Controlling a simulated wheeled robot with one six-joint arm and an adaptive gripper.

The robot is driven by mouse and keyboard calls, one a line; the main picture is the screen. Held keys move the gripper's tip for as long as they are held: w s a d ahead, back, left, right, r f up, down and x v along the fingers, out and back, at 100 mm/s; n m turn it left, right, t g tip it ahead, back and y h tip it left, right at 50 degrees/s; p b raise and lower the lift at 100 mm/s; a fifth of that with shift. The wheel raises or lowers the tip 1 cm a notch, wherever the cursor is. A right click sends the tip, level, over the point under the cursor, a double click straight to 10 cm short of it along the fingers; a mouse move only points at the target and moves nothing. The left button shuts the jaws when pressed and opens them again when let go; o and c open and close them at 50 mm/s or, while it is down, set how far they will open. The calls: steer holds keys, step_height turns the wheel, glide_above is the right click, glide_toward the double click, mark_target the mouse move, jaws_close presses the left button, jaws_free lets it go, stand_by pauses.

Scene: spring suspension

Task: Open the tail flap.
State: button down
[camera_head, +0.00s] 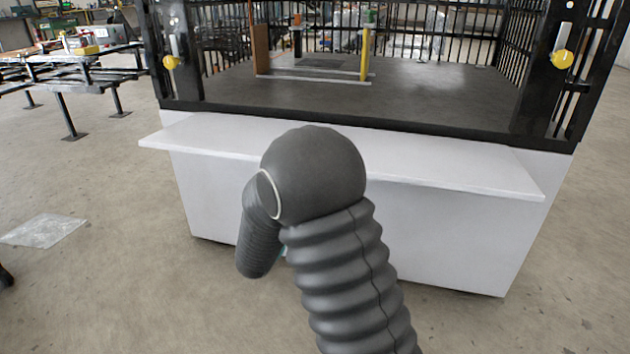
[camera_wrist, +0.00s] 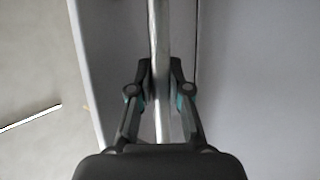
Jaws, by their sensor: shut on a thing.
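The tail flap (camera_head: 455,172) appears to be the long white panel sticking out nearly level at the front of the black-framed cage, above the white base. My dark arm covers its middle. In the wrist view, my gripper (camera_wrist: 160,75) has its fingers closed on both sides of a narrow pale bar or edge (camera_wrist: 157,40). It looks like the flap's edge, but the join to the panel is not clear. In the head view the gripper is mostly hidden behind my arm, low in front of the base.
The white base (camera_head: 460,240) stands below the black cage frame (camera_head: 370,121). Yellow knobs sit on the left (camera_head: 171,62) and right (camera_head: 562,59) posts. A black bench (camera_head: 80,75) stands at the left.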

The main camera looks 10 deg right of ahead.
steer(key=c, duration=1.1)
jaws_free()
steer(key=shift+r, duration=0.1)
steer(key=v, duration=1.2)
